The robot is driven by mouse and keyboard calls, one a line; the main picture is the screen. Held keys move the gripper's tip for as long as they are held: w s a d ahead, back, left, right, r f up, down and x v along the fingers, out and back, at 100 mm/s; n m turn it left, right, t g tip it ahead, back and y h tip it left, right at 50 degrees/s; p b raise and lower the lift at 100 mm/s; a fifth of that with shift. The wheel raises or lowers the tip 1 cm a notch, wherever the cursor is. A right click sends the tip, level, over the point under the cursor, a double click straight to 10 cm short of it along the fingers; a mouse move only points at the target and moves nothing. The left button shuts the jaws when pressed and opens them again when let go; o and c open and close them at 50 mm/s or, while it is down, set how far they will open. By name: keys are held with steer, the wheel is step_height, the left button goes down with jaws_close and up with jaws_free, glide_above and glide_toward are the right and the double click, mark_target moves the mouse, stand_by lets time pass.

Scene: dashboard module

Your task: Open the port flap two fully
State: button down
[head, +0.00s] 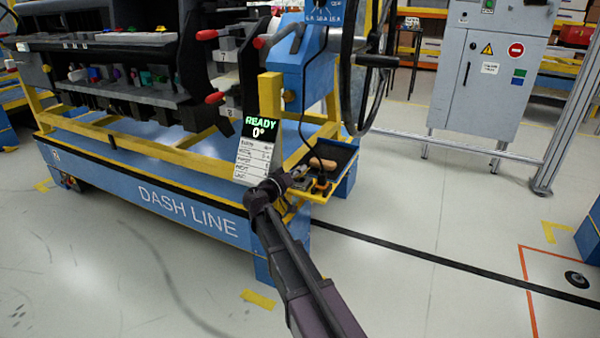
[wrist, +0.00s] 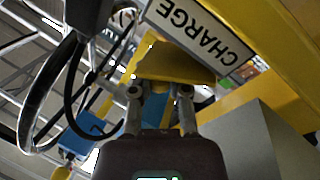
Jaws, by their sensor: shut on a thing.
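A yellow flap-like piece (wrist: 175,62) lies just beyond my fingers in the wrist view, below a white CHARGE label (wrist: 200,32). My gripper (wrist: 160,92) has its two fingertips against the lower edge of this piece and is shut on it. I take it to be port flap two, but no number shows on it. In the head view my gripper (head: 284,181) is at the right end of the blue DASH LINE stand, below the READY 0° display (head: 261,129). The flap is hidden there, and its opening angle cannot be told.
The yellow post (head: 271,95) and blue base (head: 180,205) are close by.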

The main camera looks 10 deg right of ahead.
steer(key=c, duration=0.6)
jaws_free()
steer(key=shift+s+d+f+m+g, duration=0.15)
steer(key=shift+d+f+m+g, duration=0.05)
steer(key=shift+m, duration=0.5)
steer(key=shift+s+d+f+m+g, duration=0.1)
steer(key=shift+d+f+m+g, duration=0.1)
steer(key=shift+m, duration=0.5)
steer(key=shift+s+a, duration=0.3)
steer(key=v, duration=1.3)
steer(key=shift+s+r, duration=0.1)
steer(key=shift+r, duration=0.05)
